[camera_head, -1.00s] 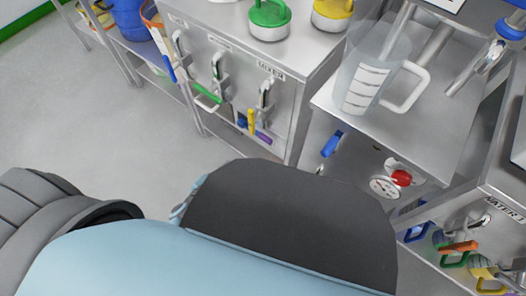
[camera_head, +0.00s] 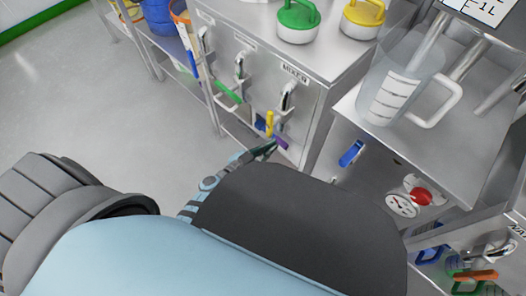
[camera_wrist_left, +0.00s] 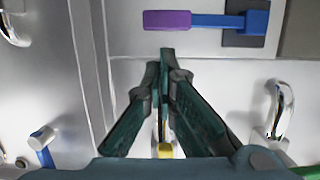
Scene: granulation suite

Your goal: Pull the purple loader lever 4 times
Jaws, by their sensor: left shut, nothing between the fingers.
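The purple loader lever (camera_head: 282,142) is low on the front of the steel cabinet, partly behind my gripper in the head view. In the left wrist view its purple handle (camera_wrist_left: 167,20) lies level at the top, joined to a blue bar (camera_wrist_left: 228,20) on a dark mount. My left gripper (camera_head: 270,149) is beside the lever. In the left wrist view its dark green fingers (camera_wrist_left: 162,56) are shut and empty, with their tips just below the purple handle; a small gap shows there. My right gripper is not in view.
A yellow lever (camera_head: 269,123) is close beside the purple one and shows behind my fingers in the wrist view (camera_wrist_left: 165,150). Chrome cabinet handles (camera_head: 288,96) stick out above. A steel table (camera_head: 440,150) with a measuring jug (camera_head: 395,90) stands at the right.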

